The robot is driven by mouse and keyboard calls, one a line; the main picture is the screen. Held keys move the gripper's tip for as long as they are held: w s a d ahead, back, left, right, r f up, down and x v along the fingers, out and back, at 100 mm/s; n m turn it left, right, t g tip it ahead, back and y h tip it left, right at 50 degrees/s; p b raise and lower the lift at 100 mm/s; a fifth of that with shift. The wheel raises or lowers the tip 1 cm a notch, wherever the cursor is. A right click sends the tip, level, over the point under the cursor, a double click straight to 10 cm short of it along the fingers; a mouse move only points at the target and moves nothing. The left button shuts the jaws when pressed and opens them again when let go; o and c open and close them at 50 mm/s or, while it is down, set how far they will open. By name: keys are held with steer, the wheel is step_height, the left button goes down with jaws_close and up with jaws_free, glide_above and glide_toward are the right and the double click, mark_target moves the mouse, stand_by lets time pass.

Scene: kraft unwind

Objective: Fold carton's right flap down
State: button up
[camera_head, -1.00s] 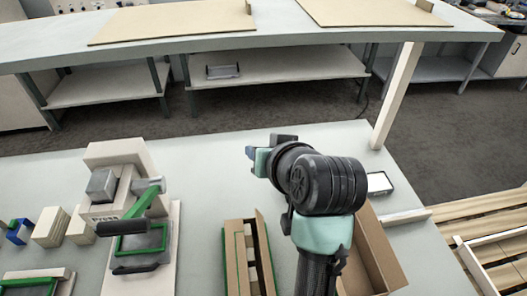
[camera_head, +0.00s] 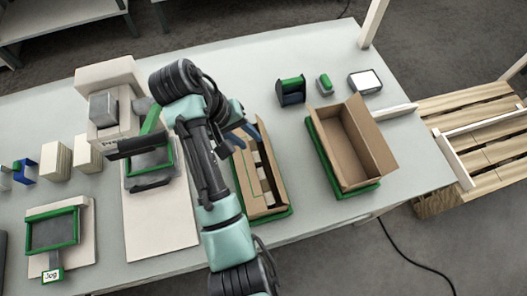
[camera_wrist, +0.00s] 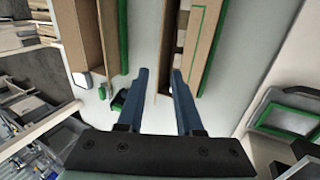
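A tall narrow brown carton (camera_head: 277,188) stands on a green-edged base in the middle of the bench, open at the top, with pale pieces inside. My gripper (camera_head: 240,127) is at the far end of this carton in the head view, partly hidden by my arm. In the wrist view my gripper (camera_wrist: 160,72) has its two blue fingers apart, with nothing held. Whether a finger touches the flap I cannot tell.
A second open, empty carton (camera_head: 372,142) on a green base (camera_head: 318,145) stands to the right. Behind it are a dark green-topped holder (camera_head: 291,91), a small green item (camera_head: 325,84) and a white-topped box (camera_head: 365,82). A press (camera_head: 105,110) stands left. Bare bench lies between the cartons.

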mark_target(268, 154)
steer(key=x, duration=1.2)
steer(key=shift+w+d+f+p, duration=0.1)
steer(key=shift+d+f+p, duration=0.15)
steer(key=shift+p, duration=0.1)
jaws_close()
stand_by(0.8)
